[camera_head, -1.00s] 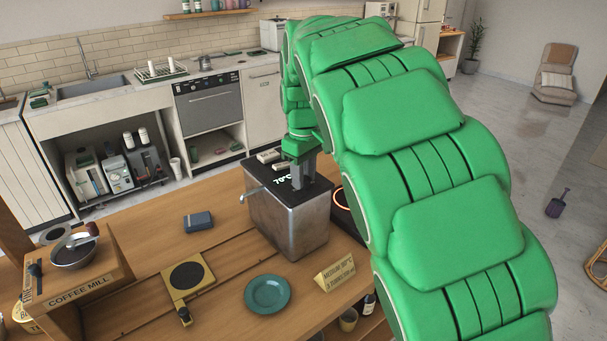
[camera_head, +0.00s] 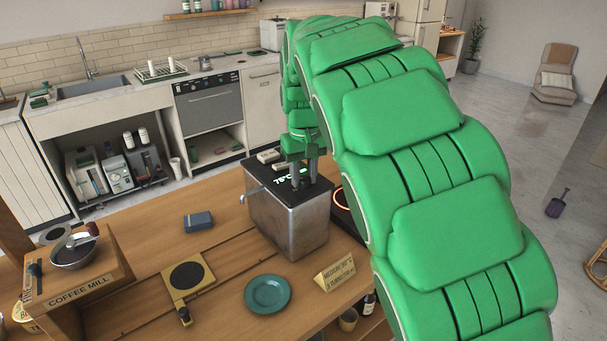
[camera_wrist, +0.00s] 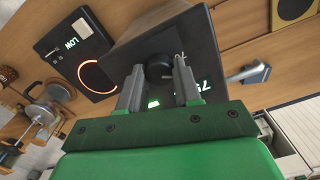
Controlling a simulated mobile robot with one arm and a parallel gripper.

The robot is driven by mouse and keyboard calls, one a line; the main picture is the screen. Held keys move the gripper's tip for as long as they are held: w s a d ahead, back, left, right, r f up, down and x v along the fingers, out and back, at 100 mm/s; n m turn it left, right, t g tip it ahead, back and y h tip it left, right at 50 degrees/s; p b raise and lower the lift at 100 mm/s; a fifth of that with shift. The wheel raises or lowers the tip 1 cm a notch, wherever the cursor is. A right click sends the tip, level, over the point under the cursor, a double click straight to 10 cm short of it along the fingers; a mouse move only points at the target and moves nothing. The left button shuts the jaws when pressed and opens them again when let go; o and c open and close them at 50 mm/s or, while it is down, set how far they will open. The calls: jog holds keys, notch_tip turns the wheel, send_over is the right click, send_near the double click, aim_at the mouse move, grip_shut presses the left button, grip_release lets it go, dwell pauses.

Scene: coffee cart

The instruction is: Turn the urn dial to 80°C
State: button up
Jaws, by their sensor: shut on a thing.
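The urn (camera_head: 287,222) is a metal box with a black top, standing on the wooden cart. Its lit display (camera_head: 287,180) seems to read about 75°C, and part of it shows in the wrist view (camera_wrist: 191,91). The urn dial (camera_wrist: 160,66) is a round black knob on the top. My gripper (camera_head: 305,180) comes down from above with its fingers closed on either side of the dial, also seen in the wrist view (camera_wrist: 159,72). The fingers hide the dial in the head view.
A hot plate (camera_wrist: 52,52) marked LOW with a glowing ring stands beside the urn. A small tap handle (camera_head: 253,192) juts from the urn.

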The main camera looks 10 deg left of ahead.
aim_at(304, 178)
jog(key=m, duration=0.6)
jog(key=shift+m, duration=0.3)
dwell(0.4)
jog(key=o, duration=1)
jog(key=shift+o, duration=0.2)
jog(key=shift+r, duration=0.1)
notch_tip(304, 178, up, 8)
jog(key=shift+f, duration=0.25)
